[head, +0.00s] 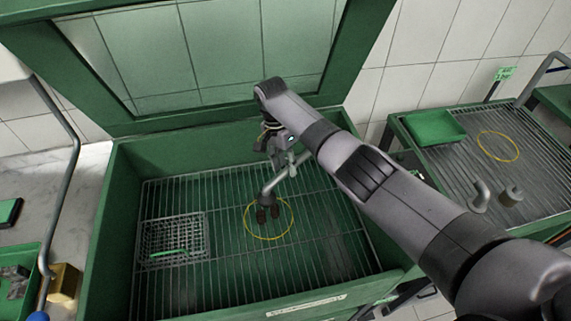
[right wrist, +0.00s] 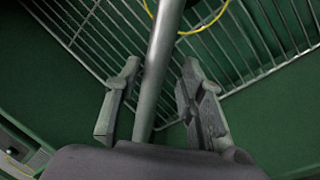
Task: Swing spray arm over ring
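The spray arm (head: 268,190) is a grey metal pipe that slopes down to dark nozzles (head: 262,215) above the grate. In the head view the nozzles show inside the outline of the yellow ring (head: 268,239) on the grate. My right gripper (head: 281,152) is at the upper part of the pipe. In the right wrist view the pipe (right wrist: 160,55) runs between the fingers of this gripper (right wrist: 159,66), with gaps on both sides, so it is open around the pipe. Part of the ring (right wrist: 206,28) shows beyond the pipe. My left gripper is out of view.
The green wash basin (head: 122,225) has a raised lid (head: 190,118) behind. A wire basket (head: 175,219) with a green item sits at left on the grate. At right, a rack table (head: 450,165) holds a green tray (head: 433,127), another yellow ring (head: 513,160) and metal parts.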

